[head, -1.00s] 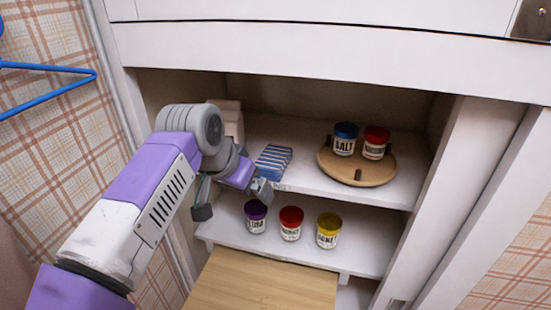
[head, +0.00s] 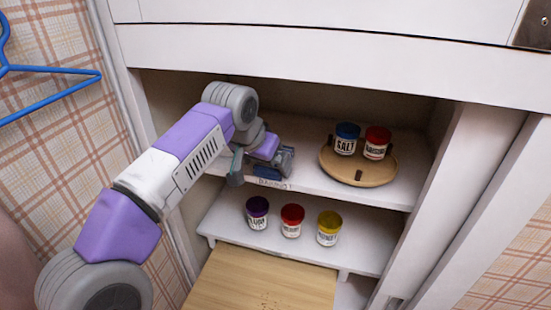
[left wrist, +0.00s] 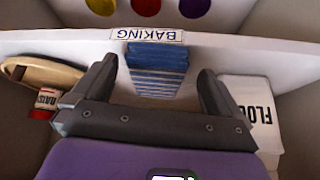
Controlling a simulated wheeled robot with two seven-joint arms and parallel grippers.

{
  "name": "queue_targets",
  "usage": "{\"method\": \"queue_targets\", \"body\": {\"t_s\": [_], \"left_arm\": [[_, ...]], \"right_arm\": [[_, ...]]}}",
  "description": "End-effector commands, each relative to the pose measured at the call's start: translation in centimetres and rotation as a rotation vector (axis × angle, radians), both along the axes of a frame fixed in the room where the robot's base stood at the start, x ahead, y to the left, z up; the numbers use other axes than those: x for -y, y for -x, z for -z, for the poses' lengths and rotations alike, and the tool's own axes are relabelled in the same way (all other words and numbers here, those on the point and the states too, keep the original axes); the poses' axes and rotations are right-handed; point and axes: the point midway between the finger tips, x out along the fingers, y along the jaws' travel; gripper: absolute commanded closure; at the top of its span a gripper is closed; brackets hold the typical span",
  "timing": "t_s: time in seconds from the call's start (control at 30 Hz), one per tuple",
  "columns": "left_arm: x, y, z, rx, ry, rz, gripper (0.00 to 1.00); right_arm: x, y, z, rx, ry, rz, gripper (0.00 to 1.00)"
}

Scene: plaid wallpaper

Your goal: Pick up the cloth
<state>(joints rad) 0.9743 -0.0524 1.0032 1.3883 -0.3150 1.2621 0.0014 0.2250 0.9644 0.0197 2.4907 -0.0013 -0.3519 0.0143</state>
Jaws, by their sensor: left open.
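The cloth is a folded blue-and-white striped stack (left wrist: 155,72) on the upper shelf, just behind the BAKING label. In the head view only a dark blue bit of the cloth (head: 267,172) shows, the rest hidden by my left gripper (head: 282,164). In the left wrist view my left gripper (left wrist: 157,84) is open, one finger on each side of the cloth with visible gaps. I cannot tell how high the fingers are above the shelf. My right gripper is not in view.
A round wooden tray (head: 340,174) with a blue-lidded salt jar (head: 345,142) and a red-lidded jar (head: 376,146) stands to the right. A flour bag (left wrist: 250,98) is close beside one finger. Purple (head: 257,214), red (head: 292,221) and yellow (head: 328,229) jars stand on the lower shelf.

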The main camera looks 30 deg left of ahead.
Motion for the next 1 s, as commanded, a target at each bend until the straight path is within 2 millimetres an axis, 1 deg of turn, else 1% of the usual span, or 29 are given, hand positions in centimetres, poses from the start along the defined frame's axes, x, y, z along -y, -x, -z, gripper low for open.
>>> {"method": "queue_targets", "body": {"t_s": [0.03,0.2,0.37,0.4,0.5,1.0], "left_arm": [[0.1,-0.6,-0.1,-0.001,0.006,0.004,0.00],[0.0,-2.6,-0.2,0.000,0.007,0.006,0.00],[0.0,-3.9,-0.2,0.003,0.005,0.004,0.00],[-0.1,-4.1,0.4,0.001,0.005,0.002,0.00],[-0.1,-4.4,1.0,0.001,0.001,0.000,0.00],[-0.1,-4.4,1.2,0.001,-0.001,0.000,0.00]], "right_arm": [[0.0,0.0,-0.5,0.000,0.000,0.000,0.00],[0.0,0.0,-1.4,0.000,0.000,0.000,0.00],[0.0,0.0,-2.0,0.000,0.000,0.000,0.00],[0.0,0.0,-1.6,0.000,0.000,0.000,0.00],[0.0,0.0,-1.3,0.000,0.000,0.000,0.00],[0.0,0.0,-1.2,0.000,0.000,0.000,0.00]]}}
